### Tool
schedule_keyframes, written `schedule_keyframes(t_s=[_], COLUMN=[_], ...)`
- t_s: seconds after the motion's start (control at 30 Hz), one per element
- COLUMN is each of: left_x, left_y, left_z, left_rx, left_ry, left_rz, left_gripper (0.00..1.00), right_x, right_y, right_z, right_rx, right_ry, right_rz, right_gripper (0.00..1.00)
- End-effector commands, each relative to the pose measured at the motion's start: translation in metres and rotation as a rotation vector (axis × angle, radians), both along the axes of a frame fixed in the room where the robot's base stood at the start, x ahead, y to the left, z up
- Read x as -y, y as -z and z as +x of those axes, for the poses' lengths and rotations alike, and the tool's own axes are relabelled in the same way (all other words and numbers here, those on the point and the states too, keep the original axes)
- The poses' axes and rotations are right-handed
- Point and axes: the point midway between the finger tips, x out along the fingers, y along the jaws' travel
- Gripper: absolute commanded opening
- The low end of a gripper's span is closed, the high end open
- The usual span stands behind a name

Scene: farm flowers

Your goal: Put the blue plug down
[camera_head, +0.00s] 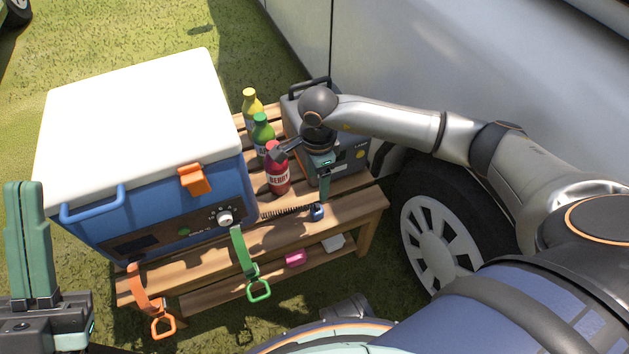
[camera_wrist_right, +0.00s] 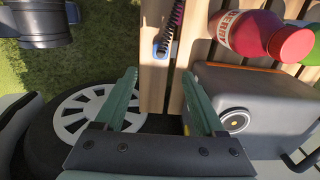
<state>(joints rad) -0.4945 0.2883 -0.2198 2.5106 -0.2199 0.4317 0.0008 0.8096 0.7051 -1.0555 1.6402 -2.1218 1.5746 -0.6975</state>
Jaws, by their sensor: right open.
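The blue plug (camera_head: 317,211) lies on the wooden bench near its front right, at the end of a dark coiled cable (camera_head: 285,210). In the right wrist view the plug (camera_wrist_right: 163,50) rests on a slat, beyond the fingertips and apart from them. My right gripper (camera_head: 325,190) is over the bench, just behind the plug; in the wrist view its green fingers (camera_wrist_right: 160,90) are spread with nothing between them. My left gripper (camera_head: 30,240) is at the left edge, upright; whether its fingers are apart cannot be made out.
A blue cooler (camera_head: 180,215) with a white lid fills the bench's left. Red (camera_head: 277,170), green (camera_head: 262,135) and yellow (camera_head: 252,105) bottles stand beside it. A grey box (camera_head: 352,160) stands behind my right gripper. A vehicle wheel (camera_head: 440,240) is close on the right.

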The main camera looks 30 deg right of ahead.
Motion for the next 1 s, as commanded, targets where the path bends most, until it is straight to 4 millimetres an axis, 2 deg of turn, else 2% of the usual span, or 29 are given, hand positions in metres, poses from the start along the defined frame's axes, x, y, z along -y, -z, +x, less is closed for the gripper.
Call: schedule_keyframes(t_s=[0.07,0.13,0.17,0.27,0.3,0.37,0.4,0.47,0.5,0.57,0.6,0.67,0.7,0.73,0.83,0.9,0.97,1.0], left_x=[-0.001,0.0,0.0,0.0,0.0,0.0,0.0,0.0,0.0,0.0,0.0,0.0,0.001,0.001,0.001,0.001,0.001,0.001], left_y=[-0.001,-0.001,-0.001,0.0,0.0,0.0,0.0,0.0,0.0,0.0,0.0,0.0,0.0,0.0,0.0,0.0,0.0,0.0], left_z=[0.0,0.0,0.0,0.0,0.0,0.0,0.0,0.0,0.0,0.0,0.0,0.0,0.0,0.0,0.0,0.0,0.0,0.0], left_rx=[-0.001,-0.001,-0.002,-0.003,-0.003,-0.003,-0.004,-0.005,-0.005,-0.005,-0.005,-0.006,-0.006,-0.006,-0.006,-0.006,-0.007,-0.008], left_ry=[-0.003,-0.004,-0.003,-0.003,-0.003,-0.002,-0.002,-0.002,-0.001,-0.001,0.0,0.0,0.0,0.0,0.002,0.002,0.002,0.002], left_rz=[0.001,0.002,0.003,0.002,0.002,0.001,0.002,0.001,0.001,0.001,0.0,-0.001,-0.001,-0.001,0.0,0.0,-0.001,-0.001], left_gripper=[0.0,0.0,0.0,0.0,0.0,0.0,0.0,0.0,0.0,0.0,0.0,0.0,0.0,0.0,0.0,0.0,0.0,0.0], right_x=[-0.01,-0.035,-0.051,-0.122,-0.153,-0.197,-0.22,-0.243,-0.252,-0.256,-0.252,-0.238,-0.224,-0.212,-0.169,-0.142,-0.124,-0.114], right_y=[-0.001,0.003,0.003,-0.006,-0.019,-0.05,-0.077,-0.121,-0.153,-0.199,-0.229,-0.268,-0.291,-0.306,-0.337,-0.347,-0.351,-0.352], right_z=[-0.006,-0.02,-0.03,-0.075,-0.097,-0.129,-0.146,-0.167,-0.177,-0.184,-0.185,-0.182,-0.177,-0.172,-0.156,-0.147,-0.141,-0.139], right_rx=[-0.012,-0.045,-0.065,-0.178,-0.244,-0.362,-0.45,-0.591,-0.692,-0.853,-0.966,-1.145,-1.267,-1.36,-1.655,-1.836,-1.963,2.012], right_ry=[0.0,0.003,0.007,0.047,0.078,0.145,0.202,0.294,0.362,0.473,0.551,0.672,0.753,0.813,0.991,1.091,1.157,-1.179], right_rz=[0.037,0.127,0.184,0.456,0.591,0.807,0.949,1.147,1.271,1.446,1.554,1.701,1.788,1.846,1.996,2.057,2.09,-2.083], right_gripper=[0.72,0.72,0.72,0.72,0.72,0.72,0.72,0.72,0.72,0.72,0.72,0.72,0.72,0.72,0.72,0.72,0.72,0.72])
